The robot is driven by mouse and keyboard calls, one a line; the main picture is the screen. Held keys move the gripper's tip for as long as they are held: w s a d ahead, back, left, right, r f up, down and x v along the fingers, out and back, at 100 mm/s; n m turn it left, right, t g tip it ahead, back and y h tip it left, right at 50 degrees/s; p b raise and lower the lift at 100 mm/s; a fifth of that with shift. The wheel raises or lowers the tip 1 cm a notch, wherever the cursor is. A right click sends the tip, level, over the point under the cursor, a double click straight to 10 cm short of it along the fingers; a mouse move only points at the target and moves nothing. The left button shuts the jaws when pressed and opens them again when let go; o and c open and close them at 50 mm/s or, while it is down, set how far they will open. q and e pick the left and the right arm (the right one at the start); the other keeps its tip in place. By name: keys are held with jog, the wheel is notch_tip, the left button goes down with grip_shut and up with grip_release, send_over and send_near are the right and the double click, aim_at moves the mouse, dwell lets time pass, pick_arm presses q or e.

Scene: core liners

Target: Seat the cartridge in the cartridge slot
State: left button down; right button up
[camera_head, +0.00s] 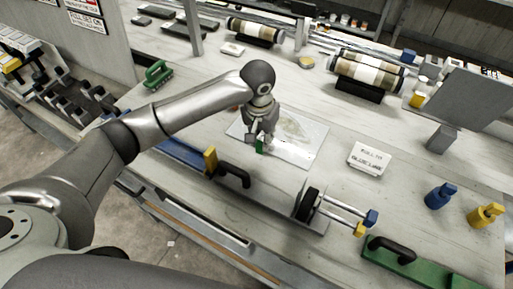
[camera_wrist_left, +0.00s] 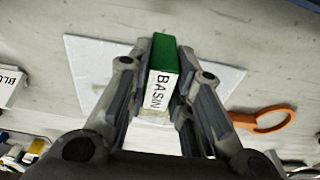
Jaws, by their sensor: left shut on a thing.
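My left gripper (camera_head: 262,143) is over the white sheet (camera_head: 302,147) near the middle of the bench. It is shut on the cartridge (camera_head: 260,147), a small block with a green end. In the left wrist view, the cartridge (camera_wrist_left: 161,75) sits between the two fingers, with a green top and a white label reading BASIN. The white sheet (camera_wrist_left: 88,72) lies behind it. I cannot tell from these views which part is the cartridge slot. My right gripper is not in view.
A white labelled box (camera_head: 369,157) stands right of the sheet. A black wheel with rails (camera_head: 308,204) and a black handle (camera_head: 235,175) are in front. Blue (camera_head: 440,195) and yellow (camera_head: 486,215) pieces stand at right. An orange ring (camera_wrist_left: 262,128) lies beside the sheet.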

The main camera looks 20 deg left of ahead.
aim_at(257, 152)
pick_arm(q)
jog(key=shift+s+a+f, duration=0.35)
jog(key=shift+s+f, duration=0.15)
jog(key=shift+f, duration=0.15)
jog(key=f, duration=0.1)
jog(key=f+p, duration=0.1)
jog(key=f, duration=0.2)
jog(key=shift+s+a+p, duration=0.25)
jog(key=shift+s+p, duration=0.1)
jog(key=shift+f, duration=0.1)
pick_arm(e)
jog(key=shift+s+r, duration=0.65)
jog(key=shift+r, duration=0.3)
pick_arm(q)
jog(key=c, duration=1.7)
grip_release()
jog(key=shift+f, duration=0.1)
jog(key=o, duration=0.4)
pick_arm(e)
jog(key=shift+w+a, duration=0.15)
